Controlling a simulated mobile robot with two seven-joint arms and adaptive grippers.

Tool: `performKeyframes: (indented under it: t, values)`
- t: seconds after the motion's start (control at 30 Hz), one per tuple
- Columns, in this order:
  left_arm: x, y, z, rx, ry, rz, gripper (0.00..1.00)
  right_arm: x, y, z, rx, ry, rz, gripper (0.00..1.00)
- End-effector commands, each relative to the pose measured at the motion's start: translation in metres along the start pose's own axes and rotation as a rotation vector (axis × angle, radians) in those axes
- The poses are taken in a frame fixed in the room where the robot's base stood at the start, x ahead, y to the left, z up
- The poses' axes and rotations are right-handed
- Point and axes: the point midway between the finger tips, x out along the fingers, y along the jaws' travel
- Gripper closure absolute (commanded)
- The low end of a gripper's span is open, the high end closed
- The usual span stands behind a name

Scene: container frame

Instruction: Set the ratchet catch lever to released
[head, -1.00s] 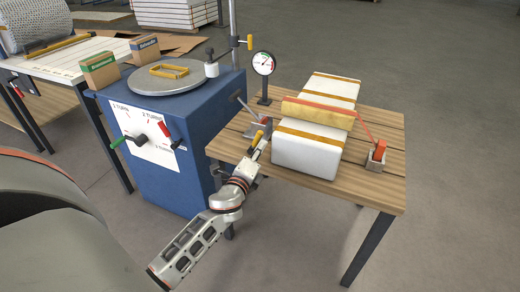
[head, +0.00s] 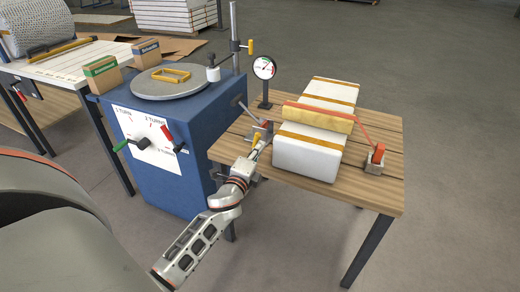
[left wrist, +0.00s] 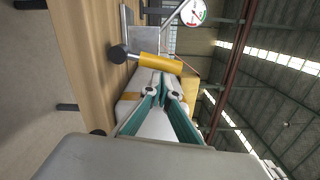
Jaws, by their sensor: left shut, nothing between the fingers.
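A small lever with a yellow handle (head: 256,138) stands on a grey bracket at the left edge of the wooden table. A bit of red shows at the bracket. In the left wrist view the yellow handle (left wrist: 160,66) lies across the picture just beyond my fingertips, with a dark round knob (left wrist: 118,54) to its left. My left gripper (head: 262,147) is shut and empty, close beside the handle; its teal-lined fingers (left wrist: 162,80) show in the wrist view. I cannot tell whether they touch the handle. My right gripper is not in view.
A white bundle (head: 306,158) with yellow bands lies right of my gripper. A dial gauge (head: 264,68) stands behind. The blue turntable cabinet (head: 185,185) adjoins on the left.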

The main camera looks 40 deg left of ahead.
Motion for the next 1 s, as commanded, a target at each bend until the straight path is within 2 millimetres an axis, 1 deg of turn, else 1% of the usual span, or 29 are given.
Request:
performKeyframes:
  t: [0.03, 0.33, 0.47, 0.6, 0.7, 1.0]
  values:
    - [0.001, -0.007, 0.004, -0.035, -0.003, -0.003, 1.00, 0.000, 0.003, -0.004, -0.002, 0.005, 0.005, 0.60]
    - [0.002, -0.012, 0.022, -0.292, -0.003, 0.008, 1.00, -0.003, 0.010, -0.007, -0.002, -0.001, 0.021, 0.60]
    - [0.003, -0.011, 0.030, -0.395, -0.003, 0.014, 1.00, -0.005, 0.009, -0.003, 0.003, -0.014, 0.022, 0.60]
    - [0.003, -0.010, 0.036, -0.487, -0.003, 0.020, 1.00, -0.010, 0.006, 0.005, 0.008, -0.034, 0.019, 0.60]
    - [0.003, -0.009, 0.039, -0.539, -0.002, 0.022, 1.00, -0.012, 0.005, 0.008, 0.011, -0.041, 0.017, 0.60]
    - [0.002, -0.004, 0.044, -0.624, -0.001, 0.030, 1.00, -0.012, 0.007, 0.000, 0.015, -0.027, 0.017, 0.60]
